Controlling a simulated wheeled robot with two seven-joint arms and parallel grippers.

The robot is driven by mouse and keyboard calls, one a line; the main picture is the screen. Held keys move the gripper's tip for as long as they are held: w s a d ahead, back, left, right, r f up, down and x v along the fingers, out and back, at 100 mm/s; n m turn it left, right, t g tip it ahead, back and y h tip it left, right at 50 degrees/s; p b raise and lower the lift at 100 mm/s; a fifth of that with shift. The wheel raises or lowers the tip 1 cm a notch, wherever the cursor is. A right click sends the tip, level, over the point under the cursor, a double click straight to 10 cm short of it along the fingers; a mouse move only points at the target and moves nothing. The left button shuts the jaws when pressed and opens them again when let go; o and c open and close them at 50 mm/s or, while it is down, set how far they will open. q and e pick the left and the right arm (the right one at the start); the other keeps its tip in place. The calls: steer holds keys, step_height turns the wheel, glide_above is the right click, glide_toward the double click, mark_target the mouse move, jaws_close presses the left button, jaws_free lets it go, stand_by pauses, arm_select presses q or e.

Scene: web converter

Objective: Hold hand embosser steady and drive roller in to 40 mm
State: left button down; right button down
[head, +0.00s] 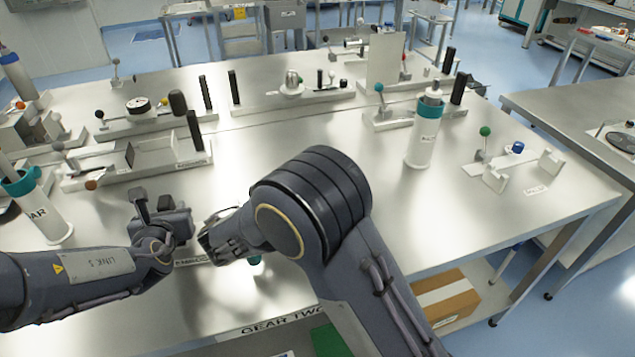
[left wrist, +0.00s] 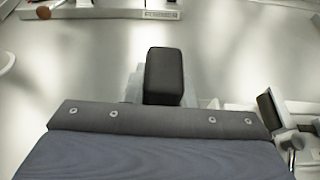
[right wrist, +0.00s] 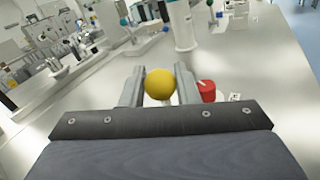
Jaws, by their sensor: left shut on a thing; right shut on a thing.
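The hand embosser sits near the table's front edge, largely hidden by my grippers in the head view; part of its label (head: 190,262) shows. My left gripper (head: 163,214) is shut on a black upright grip (left wrist: 163,76), seen from above in the left wrist view; it also shows in the head view (head: 139,203). My right gripper (head: 218,232) is shut on a yellow ball knob (right wrist: 159,84), which sits between its fingertips in the right wrist view. The two grippers are close together. The roller and its depth cannot be made out.
White fixtures with levers and knobs (head: 140,155) stand behind. A white cylinder with a teal collar (head: 421,140) stands right of centre, another (head: 38,205) at the left. A fixture with a green knob (head: 485,132) is far right. Bare steel lies right of my right arm.

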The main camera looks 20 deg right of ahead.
arm_select(q)
steer(key=shift+s+a+f, duration=0.1)
steer(key=shift+s+f, duration=0.1)
steer(key=shift+f, duration=0.45)
arm_select(e)
steer(key=c, duration=1.1)
jaws_free()
steer(key=shift+f, duration=0.1)
steer(key=shift+c, duration=0.2)
step_height(320, 180, up, 10)
steer(key=shift+s+r, duration=0.1)
steer(key=shift+s, duration=0.05)
arm_select(q)
steer(key=shift+r, duration=0.3)
steer(key=c, duration=1.3)
jaws_free()
steer(key=shift+w+r, duration=0.1)
steer(key=shift+c, duration=0.2)
arm_select(e)
steer(key=shift+a, duration=0.1)
arm_select(q)
steer(key=shift+o, duration=1.1)
steer(key=shift+r, duration=0.15)
